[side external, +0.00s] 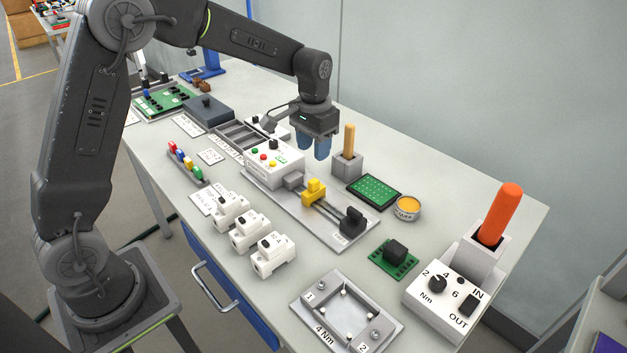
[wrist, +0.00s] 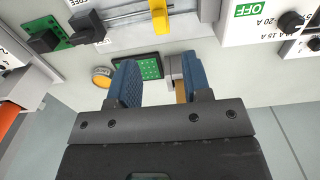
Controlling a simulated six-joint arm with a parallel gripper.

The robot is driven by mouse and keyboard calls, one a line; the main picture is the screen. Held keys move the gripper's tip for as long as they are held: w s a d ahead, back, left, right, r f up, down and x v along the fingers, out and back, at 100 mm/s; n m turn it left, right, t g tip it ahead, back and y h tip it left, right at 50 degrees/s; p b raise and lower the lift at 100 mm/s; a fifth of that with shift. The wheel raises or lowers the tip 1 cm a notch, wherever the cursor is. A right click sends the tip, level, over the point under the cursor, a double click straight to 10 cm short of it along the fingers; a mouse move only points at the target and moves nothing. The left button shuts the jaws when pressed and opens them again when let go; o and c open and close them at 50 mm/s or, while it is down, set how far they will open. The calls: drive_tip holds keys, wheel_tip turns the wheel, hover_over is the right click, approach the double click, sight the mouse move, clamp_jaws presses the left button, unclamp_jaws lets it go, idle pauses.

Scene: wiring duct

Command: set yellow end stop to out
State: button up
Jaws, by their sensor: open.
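The yellow end stop (side external: 313,191) sits on a thin rail on a grey plate (side external: 325,232), nearer the grey block (side external: 293,181) at the rail's left end than the black block (side external: 352,221) at its right end. The wrist view also shows the yellow end stop (wrist: 190,17) at the top, with the black block (wrist: 87,26) left of it. My gripper (side external: 314,147) is open and empty, fingers pointing down, above and behind the plate, apart from the stop. Its blue fingers (wrist: 158,72) partly hide a grey holder.
A wooden-handled tool (side external: 348,141) stands upright in a grey holder (side external: 347,165) near my gripper. A white button box (side external: 272,162) adjoins the rail's left end. An orange handle (side external: 500,212) stands at right.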

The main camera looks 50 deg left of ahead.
sight(314, 180)
wheel_tip(314, 180, down, 10)
drive_tip(key=shift+r, duration=0.1)
idle(0.4)
clamp_jaws()
idle(0.3)
